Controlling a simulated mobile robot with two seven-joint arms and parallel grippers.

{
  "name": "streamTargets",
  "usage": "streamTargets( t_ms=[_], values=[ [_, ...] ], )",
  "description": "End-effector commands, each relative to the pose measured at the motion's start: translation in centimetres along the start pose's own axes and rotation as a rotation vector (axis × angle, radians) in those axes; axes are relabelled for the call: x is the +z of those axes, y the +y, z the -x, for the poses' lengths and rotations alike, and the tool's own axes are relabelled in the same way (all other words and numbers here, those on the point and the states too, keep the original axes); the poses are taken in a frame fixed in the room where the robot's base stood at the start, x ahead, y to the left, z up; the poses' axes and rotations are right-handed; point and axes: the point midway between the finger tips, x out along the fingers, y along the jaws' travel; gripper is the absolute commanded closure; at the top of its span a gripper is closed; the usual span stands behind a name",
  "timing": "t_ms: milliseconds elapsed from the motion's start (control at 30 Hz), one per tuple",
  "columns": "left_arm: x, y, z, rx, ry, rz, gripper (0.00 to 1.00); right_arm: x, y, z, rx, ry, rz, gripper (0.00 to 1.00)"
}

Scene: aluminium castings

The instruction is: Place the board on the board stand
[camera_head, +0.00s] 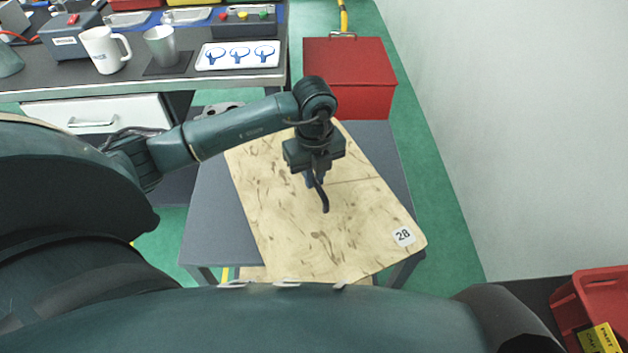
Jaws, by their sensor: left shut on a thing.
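The board (290,225) is a pale wooden sheet with brown marks and a white label reading 28 at its lower right corner. It is turned at an angle over a grey table-like stand (215,235), which I take for the board stand. The board's lower right corner reaches past the stand's edge. I cannot tell whether the board rests on the stand or is held just above it. My left gripper (316,183) points down at the middle of the board and is shut on it; the contact is mostly hidden. My right gripper is not in view.
A red box (350,75) stands just behind the stand. A workbench (215,84) at the back left carries a white mug (104,50), a metal cup (161,46) and a white tray (238,56). A white wall is on the right; a red bin (590,300) is at the lower right.

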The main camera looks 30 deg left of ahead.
Motion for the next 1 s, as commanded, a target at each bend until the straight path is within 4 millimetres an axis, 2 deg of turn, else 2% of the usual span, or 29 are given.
streamTargets(
  t_ms=[100,167,500,533,767,1000],
  values=[
    [0.0,0.0,-1.7,0.000,0.000,0.001,1.00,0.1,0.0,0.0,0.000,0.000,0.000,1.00],
    [0.0,0.0,-2.1,-0.001,0.000,0.001,1.00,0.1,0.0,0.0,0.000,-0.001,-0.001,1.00],
    [0.0,-0.1,-2.5,-0.003,-0.001,0.000,1.00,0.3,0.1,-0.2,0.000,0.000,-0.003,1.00],
    [0.0,0.0,-2.5,0.000,0.000,-0.001,0.86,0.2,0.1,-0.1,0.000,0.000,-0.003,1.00],
    [0.0,0.0,-2.5,0.001,0.000,0.000,0.68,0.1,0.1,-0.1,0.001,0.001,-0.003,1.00],
    [0.0,0.0,-2.4,0.001,0.000,0.000,0.66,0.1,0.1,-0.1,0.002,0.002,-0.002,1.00]
  ],
)
